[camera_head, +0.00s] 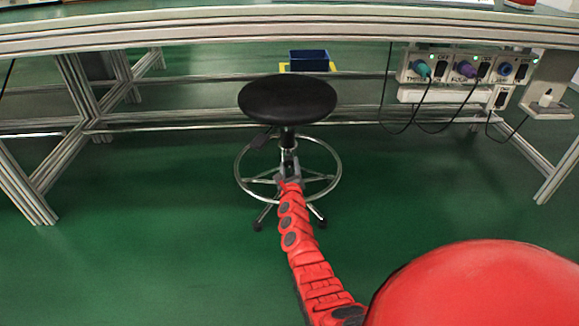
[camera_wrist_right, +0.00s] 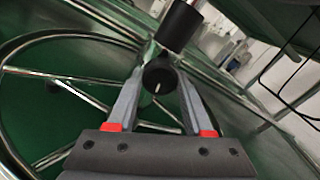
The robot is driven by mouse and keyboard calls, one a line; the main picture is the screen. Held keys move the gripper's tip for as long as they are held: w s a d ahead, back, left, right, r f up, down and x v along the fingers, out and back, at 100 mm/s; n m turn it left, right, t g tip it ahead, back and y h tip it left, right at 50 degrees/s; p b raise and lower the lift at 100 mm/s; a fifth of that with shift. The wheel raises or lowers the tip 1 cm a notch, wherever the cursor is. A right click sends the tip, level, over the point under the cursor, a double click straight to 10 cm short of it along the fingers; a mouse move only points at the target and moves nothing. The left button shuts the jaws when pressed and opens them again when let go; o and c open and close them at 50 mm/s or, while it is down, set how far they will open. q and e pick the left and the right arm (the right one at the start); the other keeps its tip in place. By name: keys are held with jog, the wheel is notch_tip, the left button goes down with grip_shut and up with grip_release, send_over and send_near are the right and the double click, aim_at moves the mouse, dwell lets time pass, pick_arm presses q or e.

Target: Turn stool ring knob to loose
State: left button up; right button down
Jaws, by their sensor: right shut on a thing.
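The stool has a round black seat (camera_head: 288,99) and a chrome foot ring (camera_head: 238,168) on a central column, under the bench. The black ring knob (camera_wrist_right: 160,76) with a pale line on its face shows in the right wrist view, between the fingers of my right gripper (camera_wrist_right: 160,84). The fingers are shut on it from both sides. In the head view my red right arm reaches down to the column, and the right gripper (camera_head: 288,182) is small there, with the knob hidden. My left gripper is not in view.
The bench frame (camera_head: 62,120) surrounds the stool, with a rail behind it. A blue bin (camera_head: 309,60) sits behind the seat. Power boxes (camera_head: 455,68) with plugs and hanging cables are at the right. The green floor (camera_head: 130,250) in front is clear.

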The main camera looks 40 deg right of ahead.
jog(key=shift+r+m, duration=0.1)
jog(key=shift+m, duration=1)
jog(key=shift+c, duration=1.5)
grip_release()
